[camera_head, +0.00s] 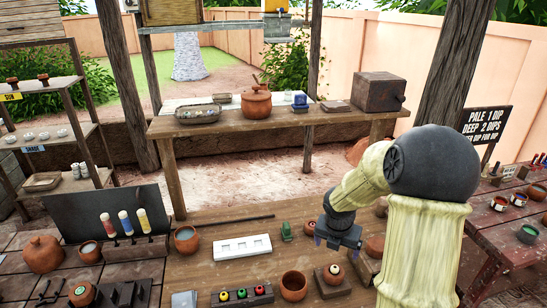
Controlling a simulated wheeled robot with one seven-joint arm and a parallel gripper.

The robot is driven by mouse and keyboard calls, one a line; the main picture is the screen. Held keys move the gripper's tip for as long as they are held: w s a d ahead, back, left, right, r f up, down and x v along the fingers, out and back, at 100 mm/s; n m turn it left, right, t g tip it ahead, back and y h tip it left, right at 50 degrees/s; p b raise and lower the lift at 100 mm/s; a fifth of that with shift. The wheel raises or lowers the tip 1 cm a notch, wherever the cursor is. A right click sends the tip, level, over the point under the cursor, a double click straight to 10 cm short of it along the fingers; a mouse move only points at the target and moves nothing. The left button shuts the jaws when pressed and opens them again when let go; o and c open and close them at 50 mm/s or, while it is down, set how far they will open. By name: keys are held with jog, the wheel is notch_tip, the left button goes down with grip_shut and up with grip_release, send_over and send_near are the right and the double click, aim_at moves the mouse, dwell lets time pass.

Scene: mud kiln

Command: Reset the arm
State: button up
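My arm rises at the right of the head view, pale cream with a dark rounded joint, and bends down to the left. My gripper (338,243) is at its end, dark with bluish tips, pointing down above the front workbench (215,222). It is too small in view to tell whether its fingers are apart, and I see nothing hanging from it. A small pot on a wooden block (330,287) stands below it, and a green object (286,231) lies to its left.
A white slotted tray (241,247), a brown bowl (294,286) and a rack of coloured pots (242,294) are on the front bench. A back table (280,117) holds a lidded clay pot (256,102). A side table (500,220) with paint pots is right of my arm.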

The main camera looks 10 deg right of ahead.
jog(key=s+a+r+m+y, duration=0.1)
jog(key=s+a+m, duration=0.5)
jog(key=m, duration=0.8)
jog(key=s+a+r+m+y, duration=0.1)
jog(key=s+a+m, duration=0.5)
jog(key=m, duration=0.8)
jog(key=s+r, duration=0.1)
jog(key=s, duration=0.2)
jog(key=shift+a+r, duration=0.2)
jog(key=shift+a, duration=0.05)
jog(key=shift+s, duration=0.1)
